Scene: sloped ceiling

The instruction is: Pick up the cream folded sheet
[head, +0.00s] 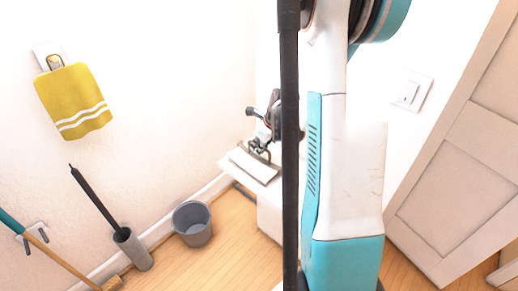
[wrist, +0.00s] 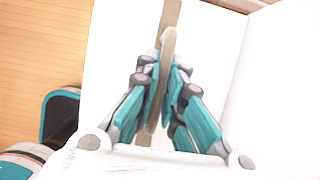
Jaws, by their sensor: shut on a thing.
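The cream folded sheet (wrist: 167,50) shows in the wrist view as a narrow, rounded beige shape, seen nearly edge-on. My gripper (wrist: 163,75) is shut on it, with a teal and grey finger on each side. Its lower part is partly hidden between the fingers. In the head view my gripper (head: 260,150) is small, above a white surface left of the dark pole. A pale flat piece (head: 252,166) with a dark edge shows just below the fingers there; I cannot tell if it is the same sheet.
The white surface (head: 232,167) adjoins the wall. A grey bin (head: 192,224), a grey holder (head: 132,250) with a black handle and a broom (head: 55,258) stand on the left. A yellow towel (head: 75,100) hangs above. A door (head: 460,170) is at right.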

